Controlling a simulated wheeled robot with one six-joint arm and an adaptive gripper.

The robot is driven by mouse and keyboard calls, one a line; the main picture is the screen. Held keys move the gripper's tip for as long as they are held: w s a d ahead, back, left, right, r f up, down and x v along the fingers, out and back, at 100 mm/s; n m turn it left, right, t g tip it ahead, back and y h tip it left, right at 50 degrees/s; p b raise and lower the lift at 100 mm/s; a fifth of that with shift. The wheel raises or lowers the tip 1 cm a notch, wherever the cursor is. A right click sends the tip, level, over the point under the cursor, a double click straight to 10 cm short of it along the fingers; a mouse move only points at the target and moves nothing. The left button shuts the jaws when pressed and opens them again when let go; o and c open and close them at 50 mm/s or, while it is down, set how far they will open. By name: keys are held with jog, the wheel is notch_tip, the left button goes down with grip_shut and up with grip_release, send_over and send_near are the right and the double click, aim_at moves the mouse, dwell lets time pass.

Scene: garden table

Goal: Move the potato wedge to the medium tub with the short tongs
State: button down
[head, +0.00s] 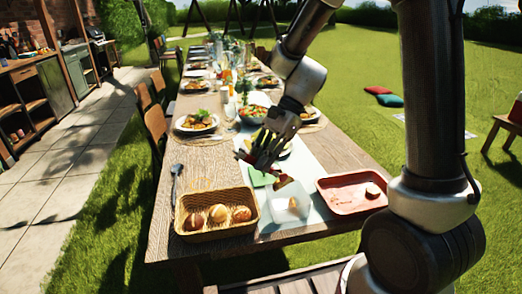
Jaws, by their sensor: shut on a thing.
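My gripper (262,153) is over the near part of the table, right of the table's middle line, pointing down. It is shut on the short tongs, which are small and mostly hidden by the fingers. A small orange-brown piece, seemingly the potato wedge (283,181), shows just below the gripper, at the far edge of a whitish translucent tub. I cannot tell whether the tongs' tips grip it. That tub (289,211), probably the medium tub, stands between the basket and the red tray. A green item (259,178) lies behind it, partly hidden by the gripper.
A wicker basket (247,228) with several round brown items stands at the left. A red tray (338,204) with one small round piece stands at the right. A dark spoon (174,180) lies at the left edge. Plates, glasses and a salad bowl (252,119) fill the table behind.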

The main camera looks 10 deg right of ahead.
jog(key=shift+f, duration=2.8)
jog(key=c, duration=1.7)
grip_release()
jog(key=shift+o, duration=0.2)
notch_tip(320, 180, up, 10)
